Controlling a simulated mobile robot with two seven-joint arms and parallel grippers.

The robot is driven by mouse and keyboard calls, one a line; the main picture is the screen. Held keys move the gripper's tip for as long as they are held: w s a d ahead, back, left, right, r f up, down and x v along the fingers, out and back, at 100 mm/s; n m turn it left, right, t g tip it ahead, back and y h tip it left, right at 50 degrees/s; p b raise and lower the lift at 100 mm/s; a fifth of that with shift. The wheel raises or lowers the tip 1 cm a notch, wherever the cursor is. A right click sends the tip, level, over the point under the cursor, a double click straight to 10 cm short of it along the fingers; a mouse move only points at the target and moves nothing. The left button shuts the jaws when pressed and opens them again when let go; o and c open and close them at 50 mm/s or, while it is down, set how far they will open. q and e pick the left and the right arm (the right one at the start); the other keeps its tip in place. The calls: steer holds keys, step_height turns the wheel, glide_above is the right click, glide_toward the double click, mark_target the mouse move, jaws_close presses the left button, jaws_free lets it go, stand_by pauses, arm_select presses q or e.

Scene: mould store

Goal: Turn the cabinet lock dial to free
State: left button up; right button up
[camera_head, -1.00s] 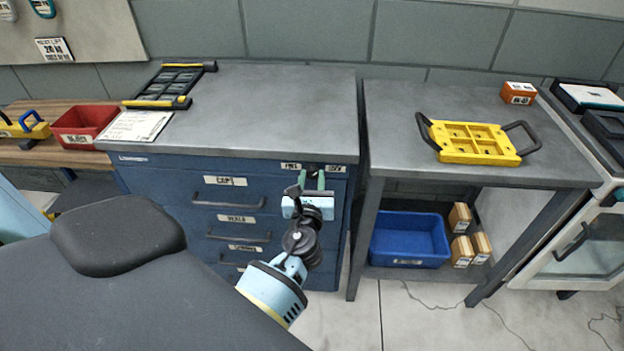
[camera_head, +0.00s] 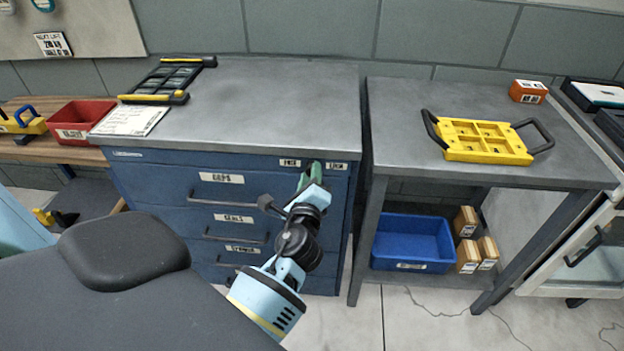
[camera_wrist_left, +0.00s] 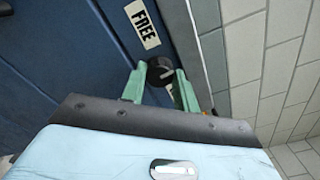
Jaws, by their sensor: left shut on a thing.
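The blue cabinet (camera_head: 160,176) has a lock dial near its top right corner, between a FREE label (camera_head: 290,162) on the left and a LOCK label (camera_head: 337,166) on the right. My left gripper (camera_head: 313,170) is at the dial, with its green fingers rolled to a tilt; it hides most of the dial in the head view. In the left wrist view the round dark dial (camera_wrist_left: 161,70) with a pale mark sits between the green fingertips, which are shut on it. The FREE label (camera_wrist_left: 143,24) shows just beyond it. I cannot tell exactly where the mark points.
Drawer handles (camera_head: 236,200) stick out below and left of my gripper. The grey top (camera_head: 270,100) overhangs the front, with a black-and-yellow rack (camera_head: 165,82) at its back left. A bench (camera_head: 395,130) with a yellow tray (camera_head: 485,155) stands to the right, past a narrow gap.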

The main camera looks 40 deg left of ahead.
arm_select(q)
steer(key=n+b, duration=0.2)
steer(key=n, duration=0.5)
steer(key=shift+f+b, duration=0.1)
steer(key=shift+b, duration=0.2)
steer(key=shift+n, duration=0.4)
steer(key=o, duration=1)
steer(key=shift+s, duration=0.1)
